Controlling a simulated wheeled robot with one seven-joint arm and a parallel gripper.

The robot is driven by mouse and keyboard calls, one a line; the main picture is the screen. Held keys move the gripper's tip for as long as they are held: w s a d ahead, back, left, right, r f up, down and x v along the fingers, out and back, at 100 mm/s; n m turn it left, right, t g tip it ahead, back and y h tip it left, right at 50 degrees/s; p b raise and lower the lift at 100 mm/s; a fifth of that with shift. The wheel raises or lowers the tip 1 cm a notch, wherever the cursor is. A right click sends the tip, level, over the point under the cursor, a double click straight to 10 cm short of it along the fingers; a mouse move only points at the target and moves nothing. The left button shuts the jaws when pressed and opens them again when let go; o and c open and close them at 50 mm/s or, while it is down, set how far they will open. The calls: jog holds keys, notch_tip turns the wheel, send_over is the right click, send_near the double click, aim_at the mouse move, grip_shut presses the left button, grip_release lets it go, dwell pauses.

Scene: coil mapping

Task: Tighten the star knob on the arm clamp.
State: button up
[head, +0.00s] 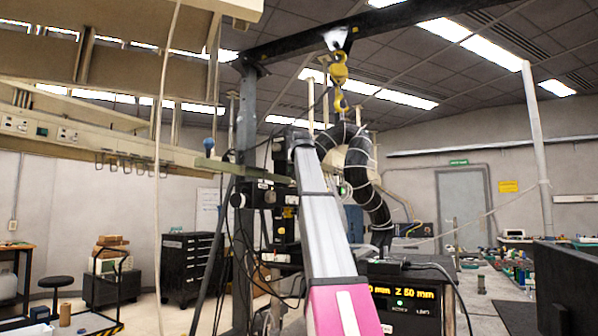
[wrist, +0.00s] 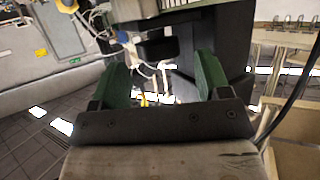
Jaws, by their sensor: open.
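My gripper (wrist: 160,66) shows in the wrist view with its two green fingers apart and nothing held between them. A dark block with a rounded end (wrist: 157,45) lies beyond the gap between the fingertips; I cannot tell whether it is the star knob. In the head view a black stage assembly (head: 285,222) stands left of my silver and pink arm, with a small round black knob (head: 238,200) on its left side. I cannot tell which part is the arm clamp. My gripper's fingers cannot be made out in the head view.
A yellow hoist hook (head: 339,75) hangs from the dark overhead beam (head: 400,16). Loose cables surround the stage. A lit display (head: 402,293) stands right of my arm.

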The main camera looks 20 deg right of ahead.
jog(key=v, duration=0.8)
jog(key=shift+s, duration=0.15)
